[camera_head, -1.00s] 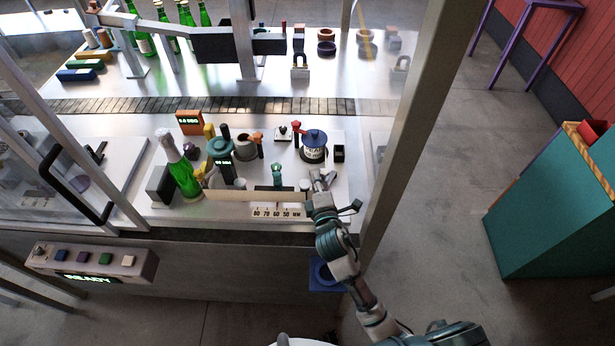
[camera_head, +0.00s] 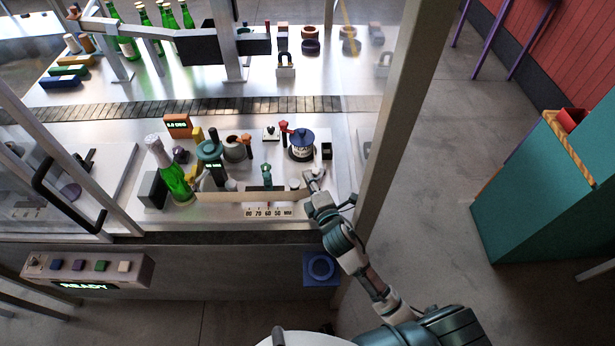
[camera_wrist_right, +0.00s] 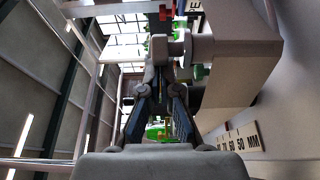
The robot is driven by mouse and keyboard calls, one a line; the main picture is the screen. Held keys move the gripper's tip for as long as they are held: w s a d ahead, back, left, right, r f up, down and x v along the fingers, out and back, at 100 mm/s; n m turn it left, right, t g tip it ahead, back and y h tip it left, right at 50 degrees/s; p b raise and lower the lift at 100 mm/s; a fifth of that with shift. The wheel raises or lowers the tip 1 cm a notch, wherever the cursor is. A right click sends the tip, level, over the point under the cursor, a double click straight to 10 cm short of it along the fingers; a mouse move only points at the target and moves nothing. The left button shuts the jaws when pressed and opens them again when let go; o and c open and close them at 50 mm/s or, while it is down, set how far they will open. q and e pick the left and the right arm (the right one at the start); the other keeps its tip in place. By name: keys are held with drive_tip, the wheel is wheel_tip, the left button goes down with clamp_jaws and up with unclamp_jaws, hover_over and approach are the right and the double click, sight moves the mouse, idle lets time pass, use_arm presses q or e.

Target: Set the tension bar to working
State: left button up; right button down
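I cannot identify the tension bar for certain. My right gripper (camera_head: 315,182) is low over the bench at the right end of the tan bar, beside a small white cylinder (camera_head: 294,184). In the right wrist view its fingers (camera_wrist_right: 160,82) converge towards a grey upright part beside a pale round knob (camera_wrist_right: 176,48). Whether they grip it is unclear. My left gripper is out of view.
A frame post (camera_head: 385,130) rises right of my arm. A button panel reading READY (camera_head: 85,267) is at front left.

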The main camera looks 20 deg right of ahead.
drive_tip(key=shift+r, duration=0.1)
wheel_tip(320, 180, up, 10)
idle(0.4)
drive_tip(key=shift+f, duration=0.2)
